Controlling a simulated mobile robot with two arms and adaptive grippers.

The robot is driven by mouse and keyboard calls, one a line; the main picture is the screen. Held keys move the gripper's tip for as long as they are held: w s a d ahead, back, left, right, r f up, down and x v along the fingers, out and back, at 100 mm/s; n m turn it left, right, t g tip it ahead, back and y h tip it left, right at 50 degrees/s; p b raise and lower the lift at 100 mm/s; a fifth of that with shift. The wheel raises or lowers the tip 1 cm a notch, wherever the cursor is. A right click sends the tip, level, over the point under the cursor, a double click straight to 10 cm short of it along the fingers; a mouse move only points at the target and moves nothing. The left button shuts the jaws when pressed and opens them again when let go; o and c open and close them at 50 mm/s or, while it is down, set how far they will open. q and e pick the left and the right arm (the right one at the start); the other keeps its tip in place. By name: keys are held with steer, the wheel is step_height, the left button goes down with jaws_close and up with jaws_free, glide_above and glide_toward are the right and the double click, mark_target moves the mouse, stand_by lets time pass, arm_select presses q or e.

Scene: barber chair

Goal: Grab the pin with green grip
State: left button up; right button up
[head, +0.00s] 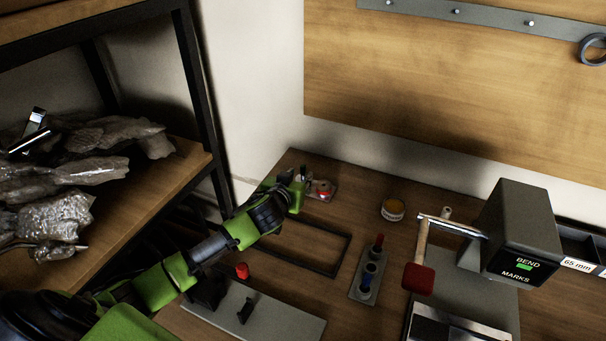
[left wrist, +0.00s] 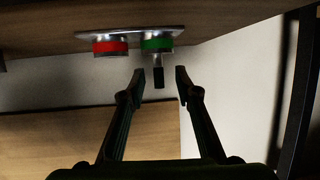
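The pin with the green grip (left wrist: 157,45) sits beside a red-gripped one (left wrist: 110,46) on a small metal plate (left wrist: 131,33) in the left wrist view. A thin shaft with a dark end sticks out from the green grip. My left gripper (left wrist: 160,74) is open and empty, with the dark end between its fingertips and a gap on each side. In the head view my left gripper (head: 293,179) is at the plate (head: 321,197) at the back left of the table. The red grip (head: 323,187) shows there; the green one cannot be told apart from my green gripper parts. My right gripper is out of view.
A black rectangular frame (head: 340,255) lies in front of the plate. A shelf (head: 180,175) with wrapped bags stands left.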

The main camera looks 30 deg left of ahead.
mark_target(302, 173)
arm_select(q)
steer(key=shift+x, duration=2)
steer(key=shift+d+r, duration=0.1)
steer(key=shift+d, duration=0.05)
jaws_close()
